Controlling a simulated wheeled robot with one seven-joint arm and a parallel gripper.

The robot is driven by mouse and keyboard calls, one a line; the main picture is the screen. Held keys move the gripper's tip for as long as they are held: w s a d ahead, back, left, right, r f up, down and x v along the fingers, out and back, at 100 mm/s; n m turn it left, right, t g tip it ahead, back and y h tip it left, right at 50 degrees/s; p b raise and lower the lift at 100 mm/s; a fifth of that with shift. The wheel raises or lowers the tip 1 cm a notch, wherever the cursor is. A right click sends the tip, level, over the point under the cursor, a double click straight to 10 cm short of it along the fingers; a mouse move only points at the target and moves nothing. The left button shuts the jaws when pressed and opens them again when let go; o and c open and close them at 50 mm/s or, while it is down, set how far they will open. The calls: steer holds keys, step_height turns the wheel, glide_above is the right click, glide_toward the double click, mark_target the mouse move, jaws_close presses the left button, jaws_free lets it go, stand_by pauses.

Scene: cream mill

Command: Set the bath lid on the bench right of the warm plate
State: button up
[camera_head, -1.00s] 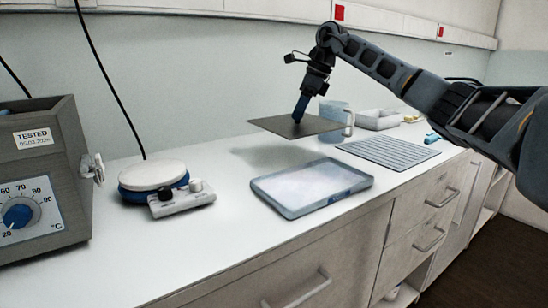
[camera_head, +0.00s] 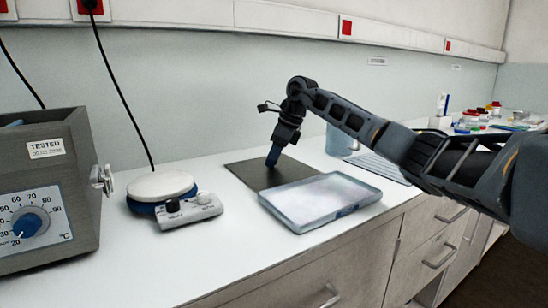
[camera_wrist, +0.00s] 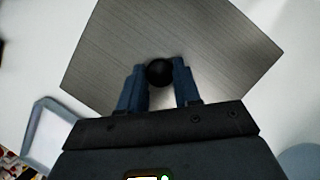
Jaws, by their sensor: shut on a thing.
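The bath lid is a dark grey flat plate with a black round knob; it shows in the head view (camera_head: 247,172) and in the wrist view (camera_wrist: 205,35). It lies flat at or very near the bench top (camera_head: 150,240), to the right of the warm plate. My gripper (camera_head: 272,163) points down over the lid. In the wrist view its blue fingers (camera_wrist: 160,82) are shut on the lid's black knob (camera_wrist: 159,71). The warm plate (camera_head: 160,185) has a white round top on a blue base and stands left of the lid.
A shallow clear tray (camera_head: 320,200) sits close in front of the lid. A white control box (camera_head: 190,210) stands before the warm plate. A grey bath unit (camera_head: 45,190) stands at far left. A jug (camera_head: 340,138) and ribbed mat (camera_head: 380,166) are behind my arm.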

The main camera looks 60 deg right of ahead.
steer(key=shift+f, duration=0.15)
steer(key=o, duration=1)
steer(key=v, duration=1.2)
steer(key=shift+s, duration=0.1)
